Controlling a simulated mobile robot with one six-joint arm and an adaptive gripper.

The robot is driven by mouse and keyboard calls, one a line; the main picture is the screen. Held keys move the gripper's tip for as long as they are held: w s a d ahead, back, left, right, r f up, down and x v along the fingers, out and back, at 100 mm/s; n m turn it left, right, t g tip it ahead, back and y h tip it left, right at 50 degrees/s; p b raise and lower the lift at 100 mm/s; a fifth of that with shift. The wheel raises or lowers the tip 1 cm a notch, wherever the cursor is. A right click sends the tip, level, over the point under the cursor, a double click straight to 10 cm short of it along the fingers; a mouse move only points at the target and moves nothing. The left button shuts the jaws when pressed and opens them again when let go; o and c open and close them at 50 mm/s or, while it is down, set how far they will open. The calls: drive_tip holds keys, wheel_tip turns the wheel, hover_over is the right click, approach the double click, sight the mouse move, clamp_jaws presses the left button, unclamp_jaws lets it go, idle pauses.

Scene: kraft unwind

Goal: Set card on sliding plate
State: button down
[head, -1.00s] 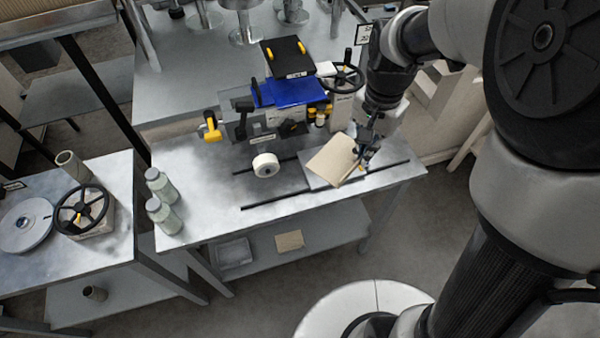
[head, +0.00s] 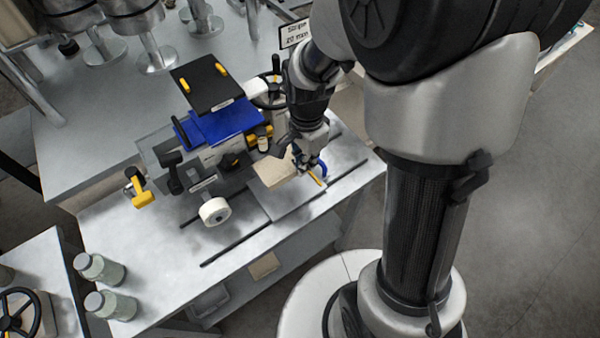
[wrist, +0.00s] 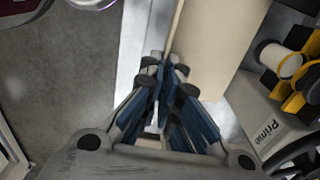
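The tan card (head: 272,172) is at the left of my gripper (head: 316,172) in the head view, over the back part of the grey sliding plate (head: 292,203). It also fills the upper middle of the wrist view (wrist: 215,45). My gripper's blue fingers (wrist: 165,78) are close together in the wrist view, with the card's near edge at their tips; they look shut on it. The fingertips partly hide that edge. I cannot tell whether the card's underside touches the plate.
A white roll (head: 214,211) stands left of the plate, between two dark rails (head: 235,250). The machine with a blue panel (head: 225,122) and yellow-handled parts stands close behind. Two bottles (head: 100,268) stand at the table's left end. The table front is clear.

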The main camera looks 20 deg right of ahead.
sight(304, 190)
wheel_tip(304, 190, down, 10)
drive_tip(key=b, duration=0.3)
drive_tip(key=shift+w, duration=0.1)
drive_tip(key=shift+f, duration=0.1)
drive_tip(key=shift+f, duration=0.2)
drive_tip(key=c, duration=1.8)
unclamp_jaws()
drive_tip(key=shift+r, duration=0.1)
